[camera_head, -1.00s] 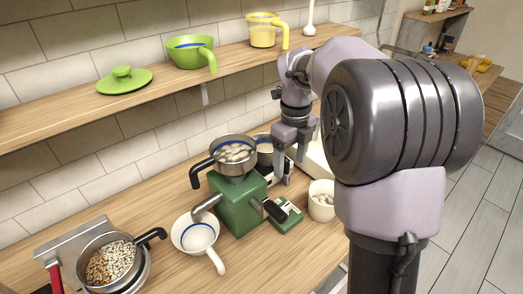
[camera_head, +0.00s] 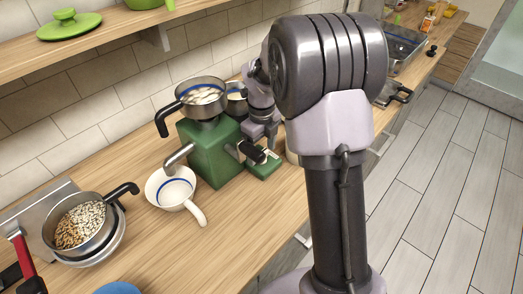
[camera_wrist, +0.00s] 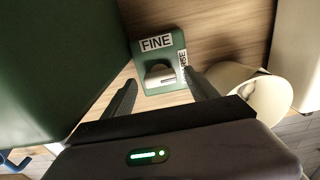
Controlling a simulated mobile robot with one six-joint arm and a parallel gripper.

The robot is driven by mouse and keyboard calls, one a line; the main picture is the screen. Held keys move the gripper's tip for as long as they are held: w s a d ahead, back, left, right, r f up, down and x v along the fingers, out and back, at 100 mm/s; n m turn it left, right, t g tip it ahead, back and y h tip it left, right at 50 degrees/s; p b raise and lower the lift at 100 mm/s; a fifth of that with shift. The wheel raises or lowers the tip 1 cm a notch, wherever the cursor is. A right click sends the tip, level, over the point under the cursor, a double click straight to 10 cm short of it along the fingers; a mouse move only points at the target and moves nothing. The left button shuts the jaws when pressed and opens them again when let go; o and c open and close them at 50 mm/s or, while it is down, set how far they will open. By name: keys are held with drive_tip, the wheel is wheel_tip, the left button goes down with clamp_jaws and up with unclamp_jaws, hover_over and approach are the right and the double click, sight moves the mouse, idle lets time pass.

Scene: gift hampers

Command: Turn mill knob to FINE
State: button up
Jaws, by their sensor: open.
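The green mill (camera_head: 212,155) stands on the counter with a metal pan on top and a spout at its left. Its green base plate (camera_wrist: 175,45) carries a FINE label (camera_wrist: 156,43) and a second label, partly hidden, ending in "RSE". The knob (camera_wrist: 161,75) is dark with a pale metal bar. The bar lies nearly level, its right end near the lower end of the second label. My gripper (camera_wrist: 160,84) is open, with one finger left and one right of the knob; contact cannot be told. In the head view my gripper (camera_head: 262,138) is beside the mill.
A white cup (camera_wrist: 262,95) stands close right of my right finger. The mill's green body fills the left of the wrist view. A white handled bowl (camera_head: 172,190) sits under the spout; a pot of grains (camera_head: 83,222) is further left.

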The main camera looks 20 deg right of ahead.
drive_tip(key=c, duration=1.4)
drive_tip(key=shift+o, duration=0.2)
drive_tip(key=shift+r, duration=0.1)
drive_tip(key=n+p, duration=0.1)
drive_tip(key=n, duration=0.2)
drive_tip(key=shift+n, duration=0.3)
drive_tip(key=shift+n+p, duration=0.35)
drive_tip(key=shift+n, duration=1.45)
